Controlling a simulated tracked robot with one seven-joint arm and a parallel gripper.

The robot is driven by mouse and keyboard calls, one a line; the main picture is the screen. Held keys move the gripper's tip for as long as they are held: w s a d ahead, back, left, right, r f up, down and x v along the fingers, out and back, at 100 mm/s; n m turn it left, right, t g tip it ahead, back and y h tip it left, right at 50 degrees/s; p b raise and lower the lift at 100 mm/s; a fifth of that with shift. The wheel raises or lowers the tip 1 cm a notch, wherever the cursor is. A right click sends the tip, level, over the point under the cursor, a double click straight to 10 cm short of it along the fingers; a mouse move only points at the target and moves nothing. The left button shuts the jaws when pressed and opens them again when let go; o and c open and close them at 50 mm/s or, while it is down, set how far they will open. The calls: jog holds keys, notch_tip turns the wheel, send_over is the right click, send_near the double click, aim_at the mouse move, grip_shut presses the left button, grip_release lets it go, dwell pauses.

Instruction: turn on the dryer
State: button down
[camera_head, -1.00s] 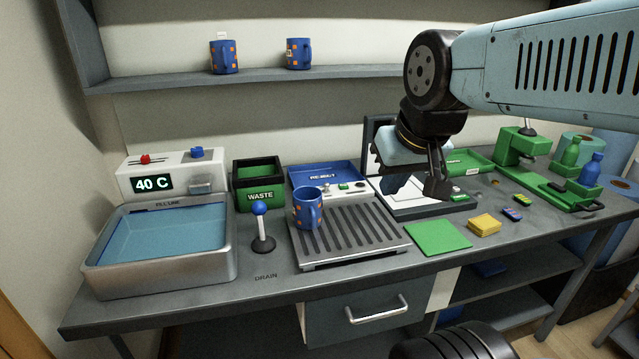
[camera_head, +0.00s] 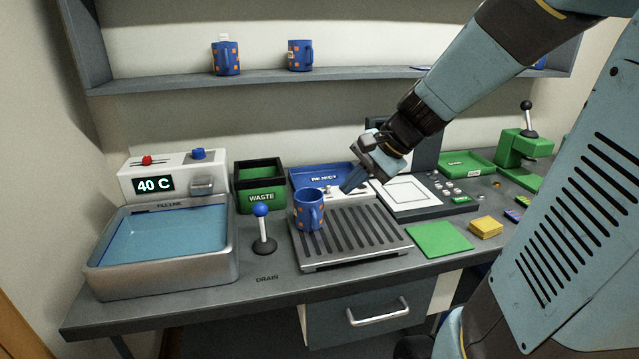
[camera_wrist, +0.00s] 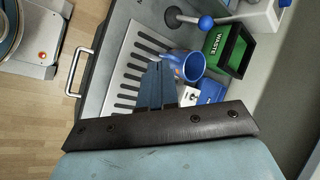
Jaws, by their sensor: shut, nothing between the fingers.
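The dryer appears to be the slatted grey rack (camera_head: 362,237) with a white control panel (camera_head: 330,193) along its back edge. The panel carries small controls, partly covered by my gripper in the head view. My gripper (camera_head: 349,187) is shut and empty, its fingers pointing down at the panel's right part. I cannot tell whether the fingertips touch it. In the wrist view the shut fingers (camera_wrist: 153,88) hang over the rack beside the mug, with a bit of the white panel (camera_wrist: 187,97) showing. A blue mug (camera_head: 308,210) with orange squares stands on the rack's back left.
The blue reject tray (camera_head: 318,176) and green waste bin (camera_head: 260,185) stand behind. A blue-knobbed drain lever (camera_head: 262,222) and the water basin (camera_head: 165,245) are at left. A framed white plate (camera_head: 408,193), green mat (camera_head: 440,238) and yellow stack (camera_head: 486,227) lie right.

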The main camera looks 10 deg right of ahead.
jog(key=w+d+f+m+t, duration=0.2)
jog(key=w+d+f+m, duration=0.2)
jog(key=w+m, duration=0.1)
jog(key=w+d+f+m+t, duration=0.1)
jog(key=w+d+f+m, duration=0.3)
jog(key=w+d+m, duration=0.1)
jog(key=w+d+f+m+t, duration=0.2)
jog(key=w+d+f+m, duration=0.2)
jog(key=w+d+m, duration=0.1)
jog(key=shift+w+m+t+y, duration=0.3)
jog(key=shift+w+m+y, duration=0.1)
jog(key=shift+w+m, duration=0.15)
send_near(329, 190)
jog(key=f, duration=0.1)
jog(key=w+f, duration=0.1)
jog(key=f, duration=0.1)
jog(key=shift+w+d+f, duration=0.2)
jog(key=shift+d+f, duration=0.2)
jog(key=shift+w+a+r, duration=0.2)
jog(key=shift+w+a, duration=0.95)
jog(key=shift+w+a+r, duration=0.1)
jog(key=shift+w+a, duration=0.3)
jog(key=shift+w, duration=0.05)
jog(key=shift+d, duration=0.15)
